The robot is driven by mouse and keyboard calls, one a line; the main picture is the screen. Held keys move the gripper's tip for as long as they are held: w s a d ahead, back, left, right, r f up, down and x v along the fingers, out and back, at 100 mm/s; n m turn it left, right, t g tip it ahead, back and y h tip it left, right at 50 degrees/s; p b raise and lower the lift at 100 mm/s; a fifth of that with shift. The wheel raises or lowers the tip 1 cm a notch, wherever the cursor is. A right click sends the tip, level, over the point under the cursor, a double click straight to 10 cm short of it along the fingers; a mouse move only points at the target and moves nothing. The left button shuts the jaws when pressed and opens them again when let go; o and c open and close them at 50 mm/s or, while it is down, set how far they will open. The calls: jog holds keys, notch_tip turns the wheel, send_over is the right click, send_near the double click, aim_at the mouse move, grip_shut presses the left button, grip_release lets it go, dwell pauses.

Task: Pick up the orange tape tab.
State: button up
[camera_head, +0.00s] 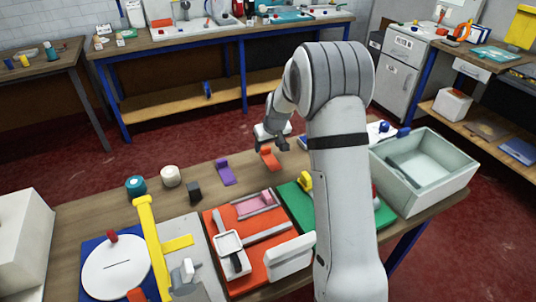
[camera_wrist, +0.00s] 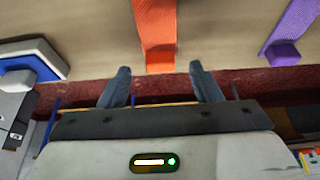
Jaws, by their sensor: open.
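The orange tape tab (camera_head: 269,159) lies near the far edge of the wooden bench, beside my gripper (camera_head: 274,142). In the wrist view the orange tape tab (camera_wrist: 155,35) is a ribbed strip with a bent end, seen beyond the fingertips and in line with the gap between them. My gripper (camera_wrist: 161,84) is open, with two dark fingers apart and nothing between them. The purple tape tab (camera_head: 225,173) lies to the left of the orange one; it also shows in the wrist view (camera_wrist: 290,32).
A dark block (camera_head: 194,192), a white roll (camera_head: 171,176) and a teal roll (camera_head: 135,186) stand further left. An orange tray (camera_head: 247,272) and a green board (camera_head: 294,198) lie nearer. A pale bin (camera_head: 440,191) stands at the right. My arm hides part of the bench.

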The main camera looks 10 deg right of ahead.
jog(key=x, duration=0.2)
jog(key=shift+w+f, duration=0.15)
jog(key=shift+f, duration=0.1)
jog(key=shift+c, duration=0.6)
jog(key=c, duration=0.9)
jog(key=shift+r, duration=0.1)
jog(key=shift+c, duration=0.2)
